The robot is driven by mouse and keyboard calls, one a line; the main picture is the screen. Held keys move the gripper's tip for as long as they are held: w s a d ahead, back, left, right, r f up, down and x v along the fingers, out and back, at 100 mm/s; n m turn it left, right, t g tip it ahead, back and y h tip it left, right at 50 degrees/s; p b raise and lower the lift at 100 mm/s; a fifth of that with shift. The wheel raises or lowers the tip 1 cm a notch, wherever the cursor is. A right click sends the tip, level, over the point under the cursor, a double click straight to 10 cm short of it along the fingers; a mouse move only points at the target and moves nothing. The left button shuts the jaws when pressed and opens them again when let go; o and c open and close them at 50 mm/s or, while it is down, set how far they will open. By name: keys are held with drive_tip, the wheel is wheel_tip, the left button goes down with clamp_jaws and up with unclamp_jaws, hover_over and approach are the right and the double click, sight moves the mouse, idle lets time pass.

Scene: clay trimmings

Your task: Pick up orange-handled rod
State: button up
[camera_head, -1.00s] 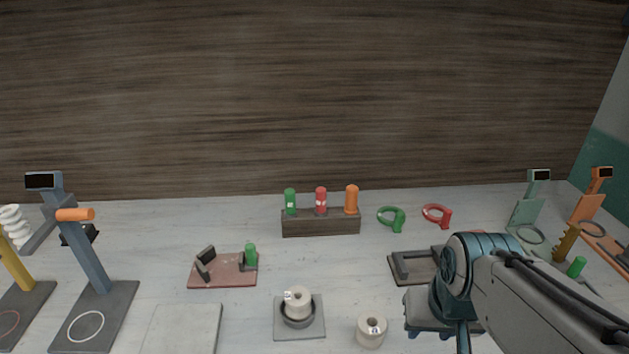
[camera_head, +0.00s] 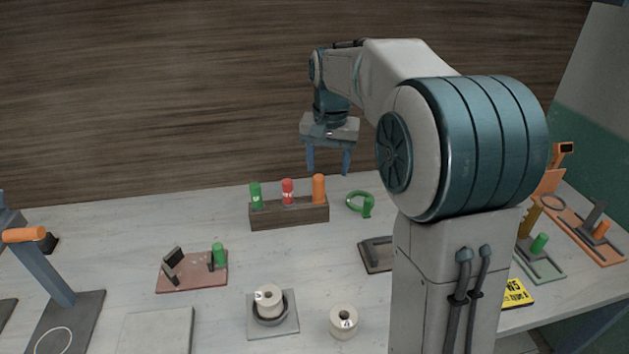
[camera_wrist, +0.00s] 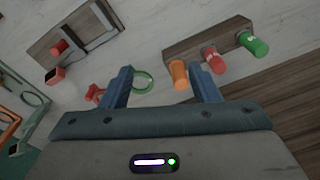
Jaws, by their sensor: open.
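The orange-handled rod (camera_head: 319,188) stands upright at the right end of a dark wooden block (camera_head: 290,217). Only its orange handle shows; the rest is hidden in the block. In the wrist view its handle (camera_wrist: 179,74) appears between my fingers, close to the right one. My gripper (camera_head: 328,168) is open and empty, pointing down, above the block's right end and apart from the handle. A red handle (camera_head: 288,190) and a green handle (camera_head: 256,194) stand in the same block.
A green ring tool (camera_head: 361,204) lies right of the block. A red-brown fixture (camera_head: 188,275) and cream spools (camera_head: 344,320) are nearer. Another orange handle (camera_head: 25,235) is on the left stand. My arm hides the table's right part.

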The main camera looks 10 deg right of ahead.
drive_tip(key=m+g+p, duration=0.1)
drive_tip(key=m, duration=0.1)
approach(319, 176)
drive_tip(key=s+r, duration=0.1)
drive_tip(key=s, duration=0.1)
drive_tip(key=w, duration=0.1)
drive_tip(key=f, duration=0.8)
drive_tip(key=shift+w+a+f+p, duration=0.1)
drive_tip(key=shift+a+f+p, duration=0.2)
drive_tip(key=shift+w+d+f+p, duration=0.15)
drive_tip(key=shift+f+p, duration=0.2)
drive_tip(key=shift+f, duration=1)
drive_tip(key=shift+w+d+f+p, duration=0.15)
drive_tip(key=shift+f+p, duration=0.15)
drive_tip(key=shift+f, duration=1)
drive_tip(key=c, duration=1.2)
